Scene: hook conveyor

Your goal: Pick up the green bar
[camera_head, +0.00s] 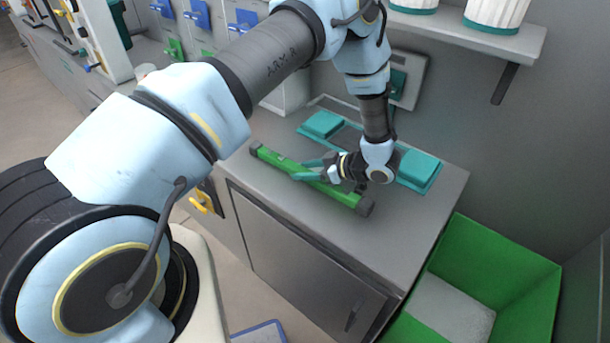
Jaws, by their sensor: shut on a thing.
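The green bar (284,164) has dark end caps and lies slantwise over the grey cabinet top, from upper left to lower right. My gripper (318,173) is at the middle of the bar, with its teal fingers shut on it. The fingers and wrist hide part of the bar's middle. I cannot tell whether the bar touches the cabinet top or is slightly raised.
Two teal pads (419,167) (323,124) sit on the grey cabinet (401,236) behind the bar. A green bin (537,283) stands at right. A shelf (448,30) with white and teal containers (497,13) hangs above. Blue and green hooks (199,14) line the back left.

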